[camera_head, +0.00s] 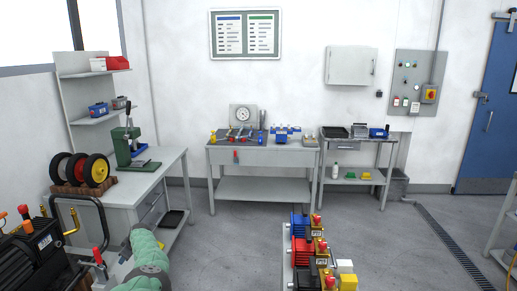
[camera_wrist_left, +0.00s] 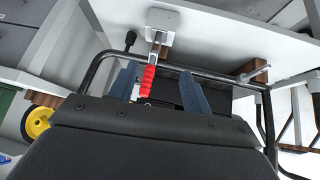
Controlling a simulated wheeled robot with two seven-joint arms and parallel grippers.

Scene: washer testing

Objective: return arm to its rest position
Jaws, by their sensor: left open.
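My left arm (camera_head: 148,262), in a mint-green cover, reaches in at the lower left of the head view; its fingers cannot be made out there. In the left wrist view my left gripper (camera_wrist_left: 158,68) is open, with two blue-grey fingers apart. A red ribbed lever handle (camera_wrist_left: 148,82) shows between the fingers, on a metal bracket (camera_wrist_left: 160,25); nothing shows it gripped. A red-handled lever (camera_head: 98,256) also stands just left of my arm in the head view. My right gripper is not in view.
A black machine with a tube frame (camera_head: 45,250) stands at the lower left, and frame tubing (camera_wrist_left: 100,60) surrounds the fingers in the wrist view. A grey workbench (camera_head: 160,170) is behind my arm. A cart with colored pumps (camera_head: 305,250) stands right of center; floor between is clear.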

